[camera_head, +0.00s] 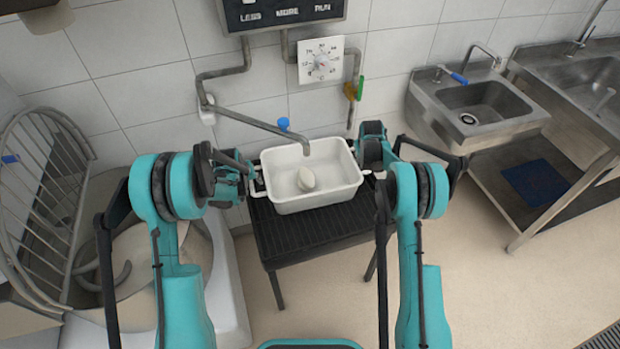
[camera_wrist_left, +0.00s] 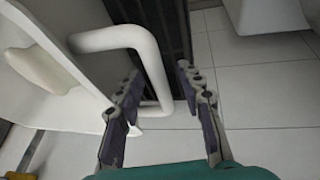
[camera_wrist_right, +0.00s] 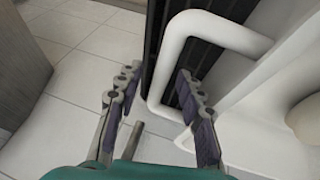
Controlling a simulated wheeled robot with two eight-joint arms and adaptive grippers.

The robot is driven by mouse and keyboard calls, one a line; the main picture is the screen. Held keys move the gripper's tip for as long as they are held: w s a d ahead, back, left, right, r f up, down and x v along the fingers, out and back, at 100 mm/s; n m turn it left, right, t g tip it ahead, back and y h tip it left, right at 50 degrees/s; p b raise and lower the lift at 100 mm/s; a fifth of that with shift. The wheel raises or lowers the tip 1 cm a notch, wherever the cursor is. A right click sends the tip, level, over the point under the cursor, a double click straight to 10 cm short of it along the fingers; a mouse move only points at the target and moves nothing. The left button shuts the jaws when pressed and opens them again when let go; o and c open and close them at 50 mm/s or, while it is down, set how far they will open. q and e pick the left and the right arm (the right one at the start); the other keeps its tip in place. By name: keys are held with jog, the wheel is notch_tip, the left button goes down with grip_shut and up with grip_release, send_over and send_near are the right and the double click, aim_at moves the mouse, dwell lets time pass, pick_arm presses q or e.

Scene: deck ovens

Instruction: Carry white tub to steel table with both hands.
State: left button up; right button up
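The white tub (camera_head: 285,202) stands on a black slatted stand (camera_head: 300,233) against the tiled wall, with a pale rounded lump (camera_head: 306,179) inside it. My left gripper (camera_head: 246,180) is at the tub's left end; in the left wrist view its fingers (camera_wrist_left: 158,88) are apart, with the white loop handle (camera_wrist_left: 148,55) reaching in between them. My right gripper (camera_head: 368,165) is at the right end; in the right wrist view its fingers (camera_wrist_right: 158,85) are apart, with the other handle (camera_wrist_right: 172,50) beside and partly between them. Neither gripper is closed on a handle.
A steel table (camera_head: 565,125) with a basin stands at the right, beside a steel hand sink (camera_head: 475,108). A mixer with a wire guard (camera_head: 40,190) is at the left. A water pipe (camera_head: 255,122) hangs over the tub. The floor (camera_head: 490,270) front right is clear.

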pick_arm(q)
grip_shut()
pick_arm(e)
grip_shut()
pick_arm(q)
jog(key=shift+r, duration=0.1)
pick_arm(e)
jog(key=shift+r, duration=0.1)
